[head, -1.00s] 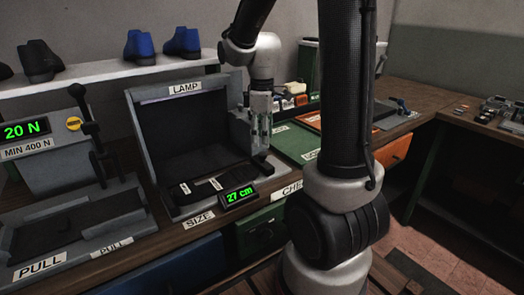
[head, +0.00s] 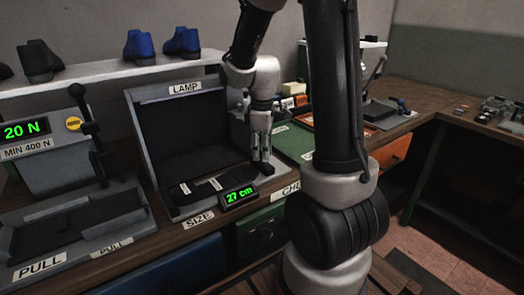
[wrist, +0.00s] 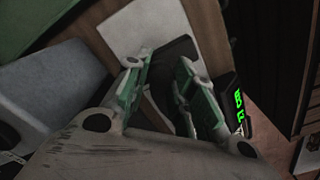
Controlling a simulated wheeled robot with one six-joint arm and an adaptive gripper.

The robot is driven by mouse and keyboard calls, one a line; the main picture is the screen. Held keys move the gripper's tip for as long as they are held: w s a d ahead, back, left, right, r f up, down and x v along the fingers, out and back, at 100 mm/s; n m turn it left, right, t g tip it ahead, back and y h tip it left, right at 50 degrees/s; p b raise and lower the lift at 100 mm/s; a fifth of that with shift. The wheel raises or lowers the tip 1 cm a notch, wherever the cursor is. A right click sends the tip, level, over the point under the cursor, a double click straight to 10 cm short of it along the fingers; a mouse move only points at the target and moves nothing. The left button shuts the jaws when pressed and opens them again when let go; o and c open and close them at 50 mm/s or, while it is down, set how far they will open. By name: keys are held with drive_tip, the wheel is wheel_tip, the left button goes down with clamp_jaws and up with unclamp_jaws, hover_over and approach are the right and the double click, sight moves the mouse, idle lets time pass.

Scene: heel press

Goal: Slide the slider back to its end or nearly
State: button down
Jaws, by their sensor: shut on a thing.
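The sizing box labelled LAMP (head: 140,135) stands on the bench, with a dark floor and a SIZE label at its front. The slider (head: 266,169) is a small black piece at the box's right side, below my fingertips. My gripper (head: 261,155) points down over it. In the wrist view my gripper (wrist: 168,92) has its two green-grey fingers on either side of a dark piece, the slider (wrist: 178,62), and is shut on it. The fingers hide part of the slider. The green display (head: 238,197) reads 27 cm.
A press (head: 60,140) showing 20 N stands to the left, with a lever and a PULL tray. Boots (head: 183,41) stand on the shelf behind. A green mat (head: 295,144) lies right of the sizing box. My own arm hides part of the bench.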

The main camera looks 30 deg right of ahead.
drive_tip(key=shift+w+d, duration=0.1)
drive_tip(key=shift+d, duration=2.3)
drive_tip(key=c, duration=1.2)
unclamp_jaws()
drive_tip(key=shift+d, duration=0.1)
wheel_tip(320, 180, up, 12)
drive_tip(key=shift+r, duration=0.1)
